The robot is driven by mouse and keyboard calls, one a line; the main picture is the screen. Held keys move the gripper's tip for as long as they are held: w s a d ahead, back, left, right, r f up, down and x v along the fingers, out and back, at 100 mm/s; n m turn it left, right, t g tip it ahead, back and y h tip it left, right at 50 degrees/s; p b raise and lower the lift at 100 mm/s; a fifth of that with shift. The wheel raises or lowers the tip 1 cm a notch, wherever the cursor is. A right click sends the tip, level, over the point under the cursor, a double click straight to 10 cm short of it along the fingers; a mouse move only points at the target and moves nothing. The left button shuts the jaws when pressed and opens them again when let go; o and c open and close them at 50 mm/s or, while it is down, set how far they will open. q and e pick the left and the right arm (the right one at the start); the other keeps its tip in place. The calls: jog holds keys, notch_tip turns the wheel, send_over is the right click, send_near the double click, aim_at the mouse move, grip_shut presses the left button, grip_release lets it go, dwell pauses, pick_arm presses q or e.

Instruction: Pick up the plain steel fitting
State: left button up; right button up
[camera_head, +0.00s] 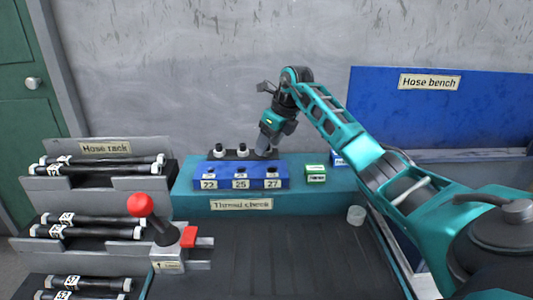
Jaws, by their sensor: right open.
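Small fittings stand on a dark strip behind the blue numbered block, one at the left (219,150) and one in the middle (242,150). They are too small for me to tell which is the plain steel one. My right gripper (264,149) points down at the right end of this strip, behind the block's 27 position. It is open, and it hides what stands there. I cannot tell whether a fitting is between its fingers. My left gripper is not in view.
The blue block (225,184), marked 22, 25 and 27, sits on the teal thread check shelf (330,204). Green (316,173) and blue boxes stand right of it. A red-knobbed lever (141,205) rises front left, beside the hose rack (100,184). A pale cup (356,215) stands right.

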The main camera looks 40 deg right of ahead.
jog(key=shift+w+f, duration=0.1)
jog(key=shift+f, duration=0.1)
jog(key=shift+c, duration=0.4)
grip_shut()
